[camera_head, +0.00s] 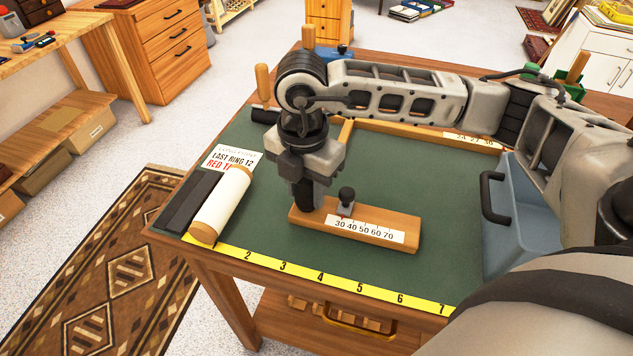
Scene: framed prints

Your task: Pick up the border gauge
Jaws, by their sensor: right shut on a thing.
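The border gauge (400,232) is a wooden bar with a white scale marked 30 to 70 and a dark knob on top. It lies on the green mat (260,228) near the front of the workbench. My right gripper (306,207) points down at the bar's left end and is shut on it. The fingertips are mostly hidden by the gripper body. I cannot tell any gap between the bar and the mat. My left gripper is not in view.
A paper roll (222,205), a dark bar (188,200) and a printed card (232,158) lie to the left. A yellow ruler (322,277) runs along the front edge. A blue-grey bin (520,215) stands right. A wooden frame piece (428,133) lies behind.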

